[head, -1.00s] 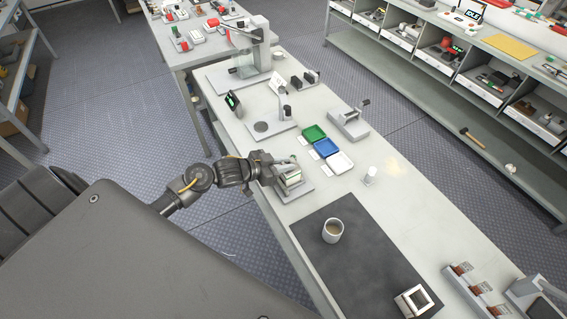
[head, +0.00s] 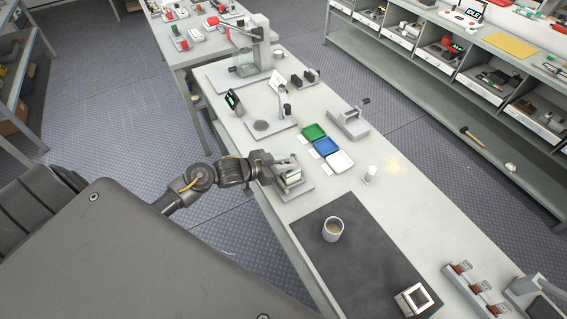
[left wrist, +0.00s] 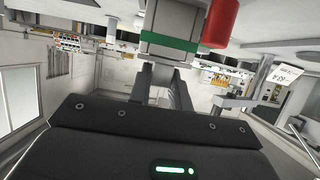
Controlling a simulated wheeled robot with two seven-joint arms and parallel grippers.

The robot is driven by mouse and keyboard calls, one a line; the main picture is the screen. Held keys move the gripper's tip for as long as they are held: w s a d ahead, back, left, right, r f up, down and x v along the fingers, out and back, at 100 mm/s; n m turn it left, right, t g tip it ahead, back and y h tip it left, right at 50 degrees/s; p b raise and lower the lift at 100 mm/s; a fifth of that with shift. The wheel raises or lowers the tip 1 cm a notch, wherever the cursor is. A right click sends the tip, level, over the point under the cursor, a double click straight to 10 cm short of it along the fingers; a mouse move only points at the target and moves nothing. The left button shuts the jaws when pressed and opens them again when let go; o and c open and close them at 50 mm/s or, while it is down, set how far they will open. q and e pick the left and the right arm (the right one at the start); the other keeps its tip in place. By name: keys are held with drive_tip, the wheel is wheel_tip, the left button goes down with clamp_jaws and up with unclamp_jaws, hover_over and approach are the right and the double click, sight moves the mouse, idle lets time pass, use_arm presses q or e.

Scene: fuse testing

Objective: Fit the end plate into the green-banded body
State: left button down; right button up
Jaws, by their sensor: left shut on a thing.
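The green-banded body (head: 292,178) sits on a grey fixture (head: 300,191) at the near left edge of the bench in the head view. It also fills the top of the left wrist view as a grey block with a green band (left wrist: 168,42). My left gripper (head: 283,171) is right against its left side. In the left wrist view its fingers (left wrist: 163,78) are shut on a small pale piece, apparently the end plate (left wrist: 165,56), right at the body's green-banded end. Whether the plate is seated in the body cannot be told. My right gripper is not in view.
A red cylinder (left wrist: 220,22) is close beside the body in the left wrist view. Green (head: 314,132), blue (head: 325,145) and white (head: 340,161) trays lie behind the fixture. A cup (head: 333,230) stands on the dark mat (head: 365,270). A white cylinder (head: 370,174) stands on the right.

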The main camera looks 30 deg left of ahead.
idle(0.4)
use_arm(q)
drive_tip(key=c, duration=1.2)
unclamp_jaws()
drive_tip(key=shift+s+a+r, duration=0.1)
drive_tip(key=shift+s+a, duration=0.2)
drive_tip(key=shift+s, duration=0.15)
drive_tip(key=b+v, duration=0.2)
drive_tip(key=v, duration=0.8)
drive_tip(key=shift+b, duration=0.3)
drive_tip(key=shift+d+r, duration=0.1)
